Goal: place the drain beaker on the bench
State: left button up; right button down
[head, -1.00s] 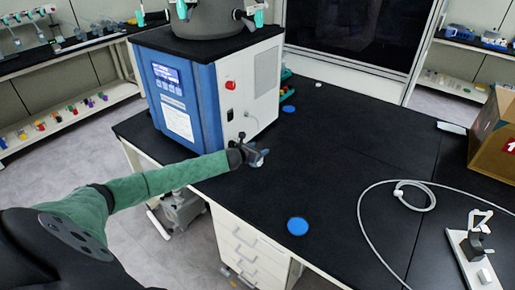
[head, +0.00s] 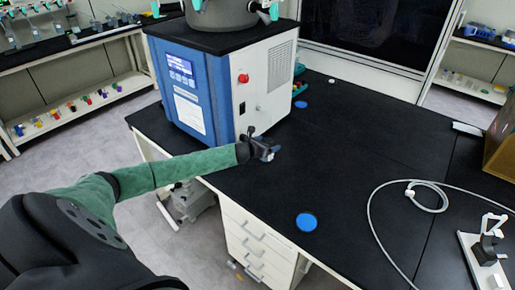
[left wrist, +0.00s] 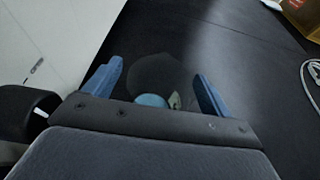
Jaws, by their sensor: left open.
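My left gripper (head: 270,150) is over the near edge of the black bench (head: 345,150), just in front of the blue and white freeze dryer (head: 240,95). Its blue fingers stand apart in the left wrist view (left wrist: 158,85). A dark, rounded, see-through shape (left wrist: 160,72) with a pale blue patch low in it shows between or beyond the fingers. It may be the drain beaker, but I cannot tell for sure, nor whether it touches the bench. No beaker shows clearly in the head view. My right gripper is out of view.
One blue disc (head: 307,222) lies near the bench's front edge and another (head: 301,104) beside the dryer. A grey hose (head: 372,215) curls on the right, near a small white stand (head: 484,255). A cardboard box (head: 500,145) stands at the right edge. The bench middle is clear.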

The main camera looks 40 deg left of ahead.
pick_arm(q)
jog(key=b+v, duration=0.3)
jog(key=v, duration=0.7)
jog(key=shift+s+r, duration=0.2)
jog(key=shift+s, duration=0.05)
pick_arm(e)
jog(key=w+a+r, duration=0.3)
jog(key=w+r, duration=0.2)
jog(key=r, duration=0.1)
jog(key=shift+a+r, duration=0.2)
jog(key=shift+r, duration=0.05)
pick_arm(q)
jog(key=shift+s+f, duration=0.1)
